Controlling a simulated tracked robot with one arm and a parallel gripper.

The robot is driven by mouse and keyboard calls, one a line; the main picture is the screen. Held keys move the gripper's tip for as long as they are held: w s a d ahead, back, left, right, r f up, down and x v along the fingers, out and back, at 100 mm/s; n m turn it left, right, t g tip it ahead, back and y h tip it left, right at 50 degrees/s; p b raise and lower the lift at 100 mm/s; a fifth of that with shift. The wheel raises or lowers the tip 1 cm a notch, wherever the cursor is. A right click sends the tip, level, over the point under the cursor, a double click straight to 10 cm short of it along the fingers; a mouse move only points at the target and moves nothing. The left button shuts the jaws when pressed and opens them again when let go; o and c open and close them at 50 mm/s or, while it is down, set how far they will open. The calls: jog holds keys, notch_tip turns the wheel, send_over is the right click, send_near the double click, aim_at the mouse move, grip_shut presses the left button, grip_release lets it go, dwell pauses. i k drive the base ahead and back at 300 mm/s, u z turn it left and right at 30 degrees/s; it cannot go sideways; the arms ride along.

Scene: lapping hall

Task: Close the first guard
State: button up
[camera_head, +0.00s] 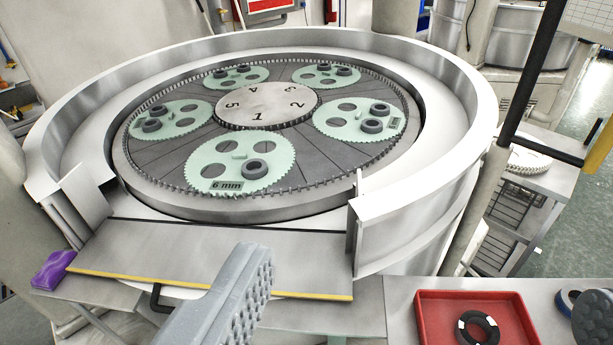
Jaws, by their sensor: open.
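The guard (215,252) is a flat grey metal panel with a yellow strip along its front edge. It lies folded down, sloping outward in the front gap of the lapping machine's round wall (425,205). A black handle (158,298) shows below its front edge at the left. My gripper (250,265) is open; one pale grey studded finger shows clearly, rising from the bottom of the picture. Its tip overlaps the yellow edge in the view, right of the handle. I cannot tell whether it touches the panel. I cannot make out the other finger for sure.
Inside the wall, green toothed carriers (240,165) holding dark rings surround a numbered hub (266,103). A purple block (52,270) is at the left. A red tray (455,300) with a black ring lies at front right. A black post (528,75) stands at right.

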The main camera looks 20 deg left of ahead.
aim_at(310, 263)
jog(key=u, duration=1.55)
jog(key=k, duration=1.25)
jog(key=z, duration=0.5)
jog(key=i, duration=1)
jog(key=u, duration=0.05)
